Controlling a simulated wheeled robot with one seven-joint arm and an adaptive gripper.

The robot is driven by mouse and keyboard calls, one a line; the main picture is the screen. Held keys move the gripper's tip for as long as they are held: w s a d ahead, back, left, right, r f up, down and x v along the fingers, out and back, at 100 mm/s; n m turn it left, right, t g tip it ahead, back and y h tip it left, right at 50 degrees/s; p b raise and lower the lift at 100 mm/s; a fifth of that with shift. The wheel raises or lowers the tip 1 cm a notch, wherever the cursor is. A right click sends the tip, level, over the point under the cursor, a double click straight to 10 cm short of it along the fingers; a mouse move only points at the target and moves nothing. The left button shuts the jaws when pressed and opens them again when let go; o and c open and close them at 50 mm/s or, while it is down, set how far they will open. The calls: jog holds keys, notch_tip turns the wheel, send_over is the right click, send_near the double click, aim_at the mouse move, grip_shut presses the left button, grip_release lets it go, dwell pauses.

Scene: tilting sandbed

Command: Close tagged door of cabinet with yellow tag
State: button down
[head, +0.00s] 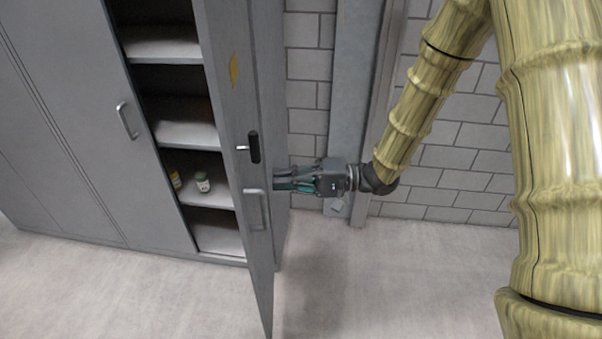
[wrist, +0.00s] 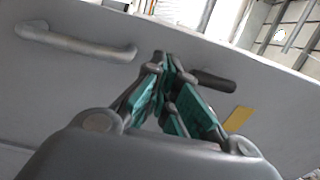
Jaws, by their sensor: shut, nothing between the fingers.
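The grey cabinet door (head: 222,100) with the yellow tag (head: 235,70) stands open, swung well out from the shelves. It has a metal bar handle (head: 257,210) and a dark lever lock (head: 254,147). My gripper (head: 277,184) is at the right side of this door, at about handle height, with its fingers pointing left. In the wrist view my gripper (wrist: 168,62) has its fingertips together, close to the door panel (wrist: 70,85), between the bar handle (wrist: 75,42) and the dark lever (wrist: 213,80). The yellow tag (wrist: 238,119) shows to their right. Contact cannot be told.
Open shelves (head: 190,130) hold two small jars (head: 203,181). Another grey door (head: 75,110) to the left is shut. A block wall (head: 455,150) and a grey post (head: 355,90) stand behind my gripper. The floor (head: 390,280) in front is clear.

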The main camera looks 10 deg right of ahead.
aim_at(241, 180)
jog(key=a, duration=0.2)
jog(key=a+p, duration=0.1)
jog(key=a, duration=0.1)
jog(key=w+a+p, duration=0.1)
jog(key=a, duration=0.1)
jog(key=shift+a, duration=0.35)
